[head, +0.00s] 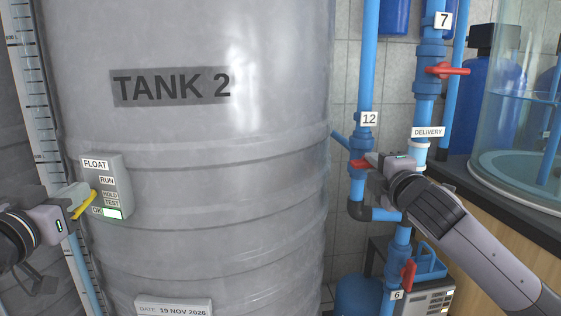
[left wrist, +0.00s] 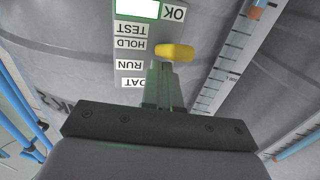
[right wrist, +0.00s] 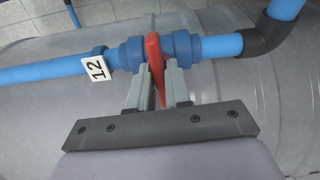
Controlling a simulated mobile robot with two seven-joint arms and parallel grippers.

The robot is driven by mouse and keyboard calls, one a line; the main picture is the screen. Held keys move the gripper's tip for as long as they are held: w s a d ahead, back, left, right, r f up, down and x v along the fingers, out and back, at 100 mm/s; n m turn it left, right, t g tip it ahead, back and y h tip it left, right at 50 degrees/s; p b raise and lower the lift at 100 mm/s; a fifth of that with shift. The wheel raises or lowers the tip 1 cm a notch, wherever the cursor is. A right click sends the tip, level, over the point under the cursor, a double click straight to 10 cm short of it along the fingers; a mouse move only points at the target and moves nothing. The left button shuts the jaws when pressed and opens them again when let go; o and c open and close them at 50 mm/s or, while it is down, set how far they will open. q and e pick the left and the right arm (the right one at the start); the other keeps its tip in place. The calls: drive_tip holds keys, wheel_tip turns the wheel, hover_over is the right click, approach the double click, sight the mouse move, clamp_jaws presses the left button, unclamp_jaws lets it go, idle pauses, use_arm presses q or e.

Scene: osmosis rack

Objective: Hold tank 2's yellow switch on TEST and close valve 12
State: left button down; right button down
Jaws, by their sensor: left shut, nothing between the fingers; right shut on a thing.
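The yellow switch (head: 83,207) sticks out of the grey FLOAT box (head: 122,178) on tank 2. It also shows in the left wrist view (left wrist: 175,52), just beyond my left fingertips. My left gripper (head: 80,195) is shut, with nothing between its fingers, right against the switch. I cannot tell exactly which label the switch points at. Valve 12 has a red handle (right wrist: 155,62) on the blue pipe beside its 12 tag (right wrist: 95,68). My right gripper (right wrist: 158,78) is shut on this handle, which lies crosswise to the pipe. In the head view this gripper (head: 370,164) partly hides the handle.
The OK window (head: 112,213) on the box is lit white and green. Valve 7's red handle (head: 447,70) and valve 6's red handle (head: 408,275) are on the neighbouring pipe. A clear tank (head: 520,110) stands at the right. The space before tank 2 is free.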

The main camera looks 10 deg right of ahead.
drive_tip(key=shift+m, duration=0.4)
drive_tip(key=c, duration=1.1)
unclamp_jaws()
drive_tip(key=shift+c, duration=0.2)
drive_tip(key=s, duration=1.2)
